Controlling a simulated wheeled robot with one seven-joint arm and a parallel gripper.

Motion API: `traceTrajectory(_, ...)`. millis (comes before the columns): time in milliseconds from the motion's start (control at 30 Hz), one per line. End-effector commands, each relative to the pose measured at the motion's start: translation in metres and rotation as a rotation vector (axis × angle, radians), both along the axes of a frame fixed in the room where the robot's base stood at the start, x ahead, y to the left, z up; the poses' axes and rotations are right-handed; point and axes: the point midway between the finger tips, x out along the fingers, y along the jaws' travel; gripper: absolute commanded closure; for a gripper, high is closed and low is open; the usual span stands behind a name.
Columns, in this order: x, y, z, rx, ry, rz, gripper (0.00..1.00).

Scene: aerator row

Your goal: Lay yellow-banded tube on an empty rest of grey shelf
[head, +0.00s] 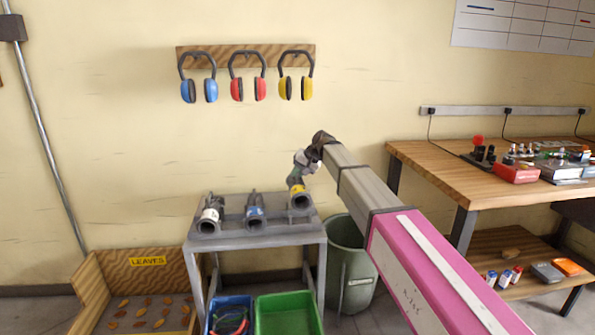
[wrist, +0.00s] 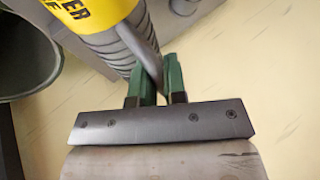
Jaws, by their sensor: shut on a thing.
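The grey shelf (head: 258,240) is a low metal stand left of centre in the head view. A white-banded tube (head: 211,215) lies at its left and a blue-banded tube (head: 254,211) at its middle. The yellow-banded tube (head: 300,200) is at its right end, its dark round mouth facing me. In the wrist view its yellow band (wrist: 90,12) and ribbed dark body (wrist: 112,45) show. My gripper (head: 295,175) is above the tube's rear. In the wrist view its green fingers (wrist: 160,75) are shut on the tube's grey handle. I cannot tell whether the tube touches the shelf.
A grey-green bin (head: 349,265) stands right of the shelf. A wooden leaf box (head: 148,285) is at left. A blue crate (head: 230,310) and green crate (head: 288,313) are below. A wooden workbench (head: 440,175) is at right. Earmuffs (head: 247,75) hang on the wall.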

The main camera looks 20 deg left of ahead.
Motion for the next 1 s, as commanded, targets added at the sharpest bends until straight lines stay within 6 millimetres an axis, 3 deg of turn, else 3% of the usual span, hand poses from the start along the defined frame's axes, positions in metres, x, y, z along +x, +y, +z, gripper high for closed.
traceTrajectory(1000, 0.0, 0.0, -0.061, 0.0, 0.0, 0.0, 1.0)
